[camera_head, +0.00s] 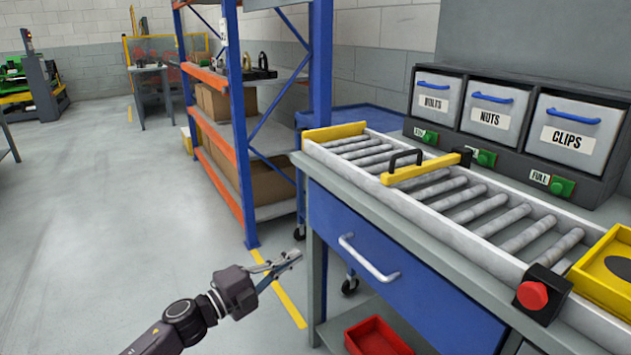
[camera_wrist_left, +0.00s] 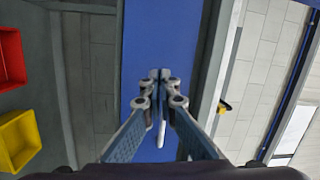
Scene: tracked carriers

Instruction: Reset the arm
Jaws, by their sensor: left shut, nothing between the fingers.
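My left gripper (camera_head: 277,266) reaches in from the bottom left in the head view, in front of and to the left of the blue drawer (camera_head: 366,262). It is shut and empty, over open floor, apart from the drawer's white handle (camera_head: 369,258). In the left wrist view, the fingers (camera_wrist_left: 160,77) meet in front of the blue drawer front (camera_wrist_left: 190,35), and the white handle (camera_wrist_left: 162,128) shows between and beyond them. My right gripper is not in view.
A roller conveyor (camera_head: 330,133) with a yellow gate bar (camera_head: 420,169) and red button (camera_head: 532,295) tops the bench. Bins for bolts, nuts and clips (camera_head: 571,134) stand behind. A red tray (camera_head: 352,341) sits low under the drawer.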

